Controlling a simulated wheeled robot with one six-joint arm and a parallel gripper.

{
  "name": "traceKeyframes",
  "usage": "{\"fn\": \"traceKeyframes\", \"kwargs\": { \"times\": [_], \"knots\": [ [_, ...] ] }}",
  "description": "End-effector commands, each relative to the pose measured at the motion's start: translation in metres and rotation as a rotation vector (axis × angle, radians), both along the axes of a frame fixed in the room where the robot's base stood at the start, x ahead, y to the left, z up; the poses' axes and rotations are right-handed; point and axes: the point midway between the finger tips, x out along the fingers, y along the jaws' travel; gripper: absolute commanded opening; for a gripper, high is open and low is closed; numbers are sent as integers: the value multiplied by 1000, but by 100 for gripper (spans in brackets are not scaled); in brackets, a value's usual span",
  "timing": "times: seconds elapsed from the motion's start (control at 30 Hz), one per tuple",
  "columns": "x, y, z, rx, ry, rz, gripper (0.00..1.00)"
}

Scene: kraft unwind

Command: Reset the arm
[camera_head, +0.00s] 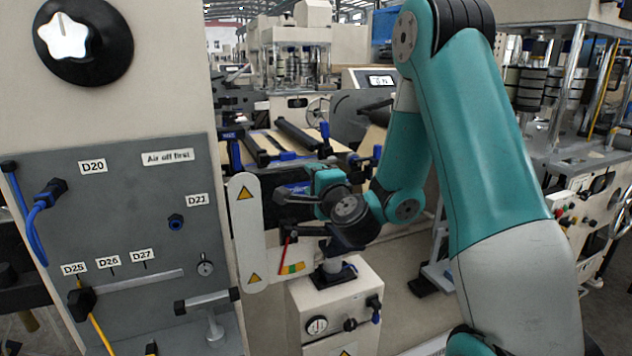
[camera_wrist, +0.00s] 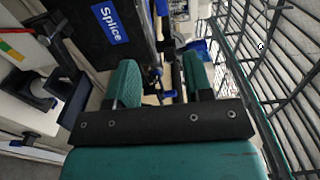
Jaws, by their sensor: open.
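My teal arm comes in from the right in the head view and bends down to the machine in the middle. My gripper (camera_wrist: 160,78) shows in the wrist view as two teal fingers standing apart on a black bar, with nothing clearly held between them. In the head view my gripper (camera_head: 300,197) is beside the white plate with yellow warning triangles (camera_head: 246,225), above the beige cabinet with a gauge (camera_head: 335,310). Its fingertips are hard to make out there, and I cannot tell whether it touches anything.
A grey panel (camera_head: 120,225) with labels, blue and yellow hoses and a knob stands at left. In the wrist view a dark box with a blue Splice label (camera_wrist: 110,22) is close at upper left, and wire mesh (camera_wrist: 285,75) runs along the right.

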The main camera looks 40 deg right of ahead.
Motion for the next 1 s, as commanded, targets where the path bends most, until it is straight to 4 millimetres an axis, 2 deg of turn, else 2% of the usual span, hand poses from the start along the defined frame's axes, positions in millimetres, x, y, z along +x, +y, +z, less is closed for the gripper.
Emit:
{"fn": "traceKeyframes", "kwargs": {
  "times": [0.4,0.5,0.57,0.67,0.7,0.77,0.8,0.87,0.9,0.97,1.0],
  "knots": [
    [0,0,0,-3,2,1,47],
    [2,13,4,-28,17,54,47],
    [4,34,8,-66,43,137,47],
    [2,92,16,-186,114,357,47],
    [-3,119,19,-250,149,465,47],
    [-18,159,20,-360,205,633,47],
    [-30,183,20,-436,240,742,47],
    [-53,214,19,-553,293,901,47],
    [-71,232,17,-632,329,1003,47],
    [-100,252,14,-753,379,1152,47],
    [-121,262,12,-833,413,1248,47]
  ]
}}
